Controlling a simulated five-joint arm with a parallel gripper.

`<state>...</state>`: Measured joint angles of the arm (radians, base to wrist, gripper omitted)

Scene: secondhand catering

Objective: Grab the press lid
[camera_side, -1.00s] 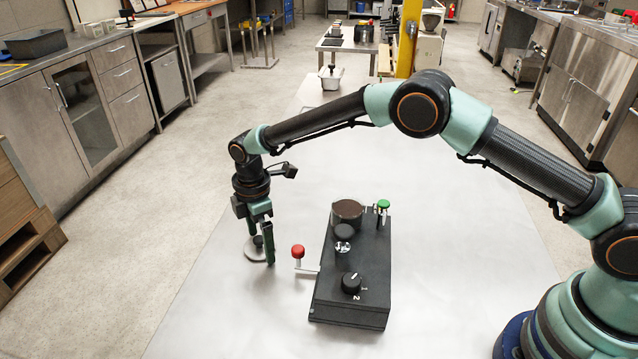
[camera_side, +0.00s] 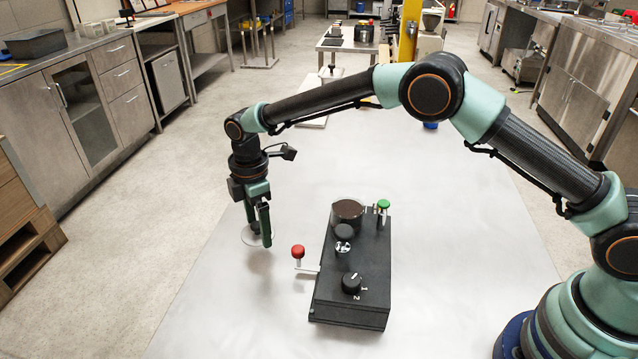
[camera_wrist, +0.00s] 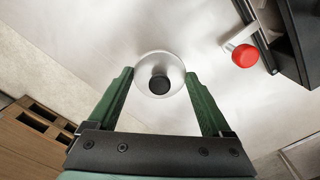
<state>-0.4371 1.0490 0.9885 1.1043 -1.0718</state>
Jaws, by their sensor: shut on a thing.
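The press lid (camera_side: 247,239) is a thin, clear round disc with a dark knob. It hangs at my gripper's fingertips, left of the black machine, and looks slightly above the pale surface. My gripper (camera_side: 258,232) points down, its green fingers on either side of the lid. In the wrist view, the lid (camera_wrist: 159,84) sits between the fingertips of my gripper (camera_wrist: 160,78), which meet its rim at left and right. The fingers partly hide the lid in the side view.
A black machine (camera_side: 347,285) with a dial stands to the right. Its red-knobbed lever (camera_side: 298,252) sticks out towards my gripper; the red knob also shows in the wrist view (camera_wrist: 245,56). A round dark-filled cup (camera_side: 348,211) is at its back. The surface in front is clear.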

